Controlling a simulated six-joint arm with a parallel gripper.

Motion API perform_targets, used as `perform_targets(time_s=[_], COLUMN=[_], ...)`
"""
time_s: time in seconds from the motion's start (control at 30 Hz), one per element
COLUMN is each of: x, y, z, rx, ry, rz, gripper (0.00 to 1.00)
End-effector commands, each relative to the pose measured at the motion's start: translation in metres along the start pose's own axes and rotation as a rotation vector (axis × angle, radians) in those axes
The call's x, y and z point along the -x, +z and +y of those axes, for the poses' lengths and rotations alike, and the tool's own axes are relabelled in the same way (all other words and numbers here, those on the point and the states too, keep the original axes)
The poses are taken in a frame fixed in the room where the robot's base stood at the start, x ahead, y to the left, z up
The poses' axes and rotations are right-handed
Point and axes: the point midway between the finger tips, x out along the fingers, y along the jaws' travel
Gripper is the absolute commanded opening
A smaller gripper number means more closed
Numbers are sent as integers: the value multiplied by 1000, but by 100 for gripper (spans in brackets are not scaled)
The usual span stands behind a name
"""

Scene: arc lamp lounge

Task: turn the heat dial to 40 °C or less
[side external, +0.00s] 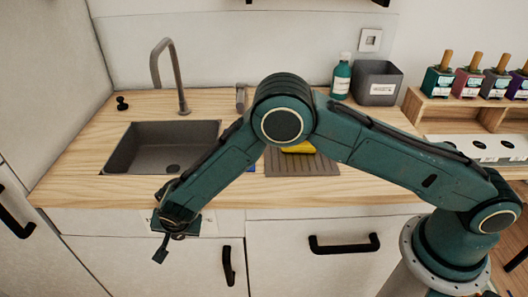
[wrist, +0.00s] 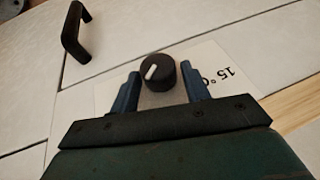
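The heat dial (wrist: 157,77) is a round black knob with a white pointer line, on a pale plate (wrist: 208,57) on the cabinet front. The plate carries an upside-down print that reads "15 °C", with its end partly hidden by a finger. The white pointer slants toward the lower left in the wrist view. My gripper (wrist: 160,70) is open, with one blue finger on each side of the dial and a gap to it on both sides. In the side view my gripper (side external: 167,238) is at the cabinet front below the counter edge and hides the dial.
A wooden counter (side external: 75,160) with a grey sink (side external: 130,148) and a tap (side external: 170,70) is above. Black handles (side external: 343,245) stick out from the cabinet fronts. A yellow item (side external: 299,147) lies on a grey drainer mat (side external: 300,168), partly behind my arm.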

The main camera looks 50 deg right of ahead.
Motion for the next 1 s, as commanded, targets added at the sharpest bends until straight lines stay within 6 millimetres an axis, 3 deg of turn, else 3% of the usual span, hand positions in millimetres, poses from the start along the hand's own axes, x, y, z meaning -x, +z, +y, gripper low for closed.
perform_targets(time_s=[0.03, 0.17, 1.0], x=[0, 0, -2], y=[0, 0, -1], z=[0, 0, -5], rx=[0, 0, 89], ry=[0, 0, 213], rz=[0, 0, 2], gripper=[36, 13, 13])
